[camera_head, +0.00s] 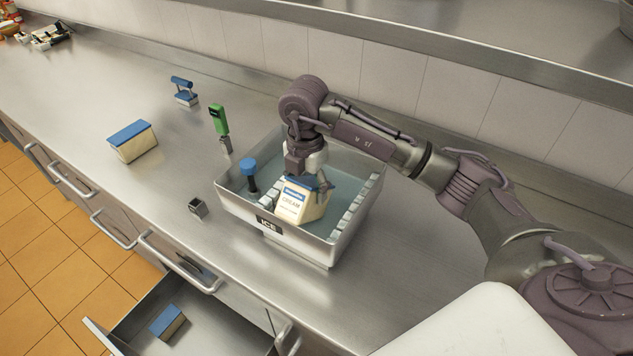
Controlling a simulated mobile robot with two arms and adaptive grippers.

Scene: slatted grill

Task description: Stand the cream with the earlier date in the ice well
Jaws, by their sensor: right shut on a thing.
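A cream carton (300,199), pale with a blue band and the word CREAM, is upright but slightly tilted inside the ice well. The ice well (262,222) is a steel pan marked ICE, with pale blue contents and white cubes along its sides. My right gripper (309,176) is shut on the carton's top from above. Its fingers are partly hidden. Whether the carton's base touches the bottom is hidden. No date is readable on it. My left gripper is not in view.
A blue-and-cream block (133,142) lies on the counter, and a similar one (168,322) is in the open drawer (215,335). A blue-handled tool (183,90), a green-handled tool (220,122) and a small metal cube (197,208) stand left of the well. A blue-topped dark object (248,168) is at the well's left side.

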